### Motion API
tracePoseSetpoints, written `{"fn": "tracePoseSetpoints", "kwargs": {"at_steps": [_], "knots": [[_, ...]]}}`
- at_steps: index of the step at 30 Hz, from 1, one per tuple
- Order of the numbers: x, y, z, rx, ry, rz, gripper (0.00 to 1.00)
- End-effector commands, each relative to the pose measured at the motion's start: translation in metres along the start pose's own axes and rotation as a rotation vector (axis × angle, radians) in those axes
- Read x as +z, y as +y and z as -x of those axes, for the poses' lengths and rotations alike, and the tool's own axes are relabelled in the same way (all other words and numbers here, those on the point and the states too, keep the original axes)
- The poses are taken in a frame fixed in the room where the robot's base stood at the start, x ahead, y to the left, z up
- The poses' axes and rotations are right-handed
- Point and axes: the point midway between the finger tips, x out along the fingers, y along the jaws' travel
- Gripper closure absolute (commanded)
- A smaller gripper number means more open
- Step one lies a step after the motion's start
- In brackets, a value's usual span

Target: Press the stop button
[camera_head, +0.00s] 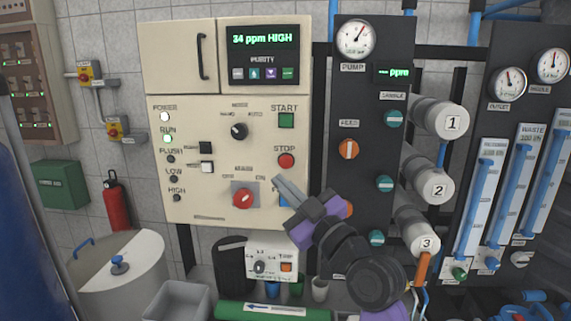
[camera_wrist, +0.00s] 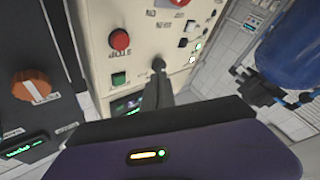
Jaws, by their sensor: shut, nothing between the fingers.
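The red stop button (camera_head: 286,160) is on the right part of the cream control panel (camera_head: 215,205), under the word STOP. It also shows in the wrist view (camera_wrist: 120,40), where the panel appears upside down. My gripper (camera_head: 279,182) is shut and empty. In the head view its tip is just below and slightly left of the stop button. In the wrist view my gripper (camera_wrist: 161,76) overlaps the black mode knob (camera_wrist: 158,64), with the stop button up and to the left. No contact with the button shows; the gap to the panel is hard to judge.
The green start button (camera_head: 286,120) is above the stop button. A red rotary switch (camera_head: 243,198) is to the left of my gripper, and a partly hidden blue button (camera_head: 283,200) is beside it. An orange valve knob (camera_head: 349,149) is on the dark panel to the right.

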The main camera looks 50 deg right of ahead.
Motion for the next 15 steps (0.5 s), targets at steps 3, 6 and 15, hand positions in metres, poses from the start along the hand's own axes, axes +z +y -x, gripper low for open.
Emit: {"fn": "tracePoseSetpoints", "kwargs": {"at_steps": [3,6,15], "knots": [[0.006,0.006,-0.008,0.003,0.000,-0.001,1.00],[0.013,0.013,-0.017,0.003,0.000,-0.002,1.00],[0.034,0.032,-0.043,0.003,0.001,-0.002,1.00]]}}
